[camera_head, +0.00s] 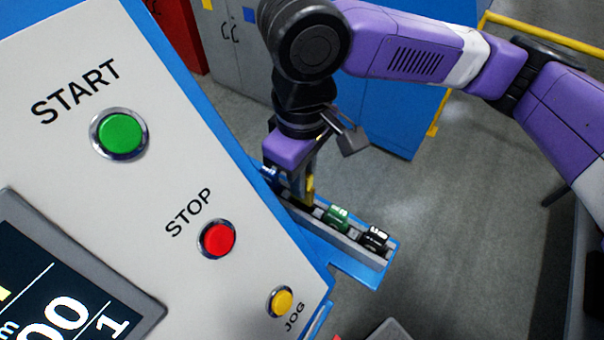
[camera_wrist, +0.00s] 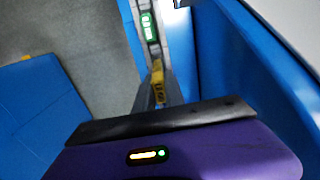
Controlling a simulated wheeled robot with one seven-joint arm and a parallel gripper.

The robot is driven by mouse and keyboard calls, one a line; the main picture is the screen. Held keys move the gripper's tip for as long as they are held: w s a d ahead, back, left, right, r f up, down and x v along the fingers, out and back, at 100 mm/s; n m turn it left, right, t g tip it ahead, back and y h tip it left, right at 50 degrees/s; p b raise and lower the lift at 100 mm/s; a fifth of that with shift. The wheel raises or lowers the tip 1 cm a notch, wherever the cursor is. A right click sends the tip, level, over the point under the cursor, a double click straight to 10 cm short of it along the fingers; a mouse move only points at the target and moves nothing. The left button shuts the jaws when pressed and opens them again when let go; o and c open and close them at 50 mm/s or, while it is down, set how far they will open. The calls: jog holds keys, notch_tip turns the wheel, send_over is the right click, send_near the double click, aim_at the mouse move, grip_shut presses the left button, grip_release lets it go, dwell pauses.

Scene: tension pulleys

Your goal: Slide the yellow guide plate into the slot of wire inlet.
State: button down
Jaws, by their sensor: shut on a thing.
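My gripper (camera_head: 307,190) points down over a grey channel (camera_head: 350,243) on a blue ledge beside the control panel. It is shut on the yellow guide plate (camera_head: 311,185), a small upright yellow piece whose lower end is close to the channel; I cannot tell whether it touches. In the wrist view the yellow plate (camera_wrist: 158,78) shows between the fingers (camera_wrist: 160,96), with dark markings on it. I cannot make out the wire inlet or its slot for certain; the gripper may hide it.
In the channel are a green part (camera_head: 337,217), a black part (camera_head: 375,238) and a blue part (camera_head: 269,174) near the gripper. The panel with green START (camera_head: 119,134), red STOP (camera_head: 217,239) and yellow JOG (camera_head: 281,301) buttons stands close on the left. Floor to the right is open.

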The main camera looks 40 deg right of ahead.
jog(key=shift+r, duration=0.1)
jog(key=shift+r+p, duration=2)
dwell(3.1)
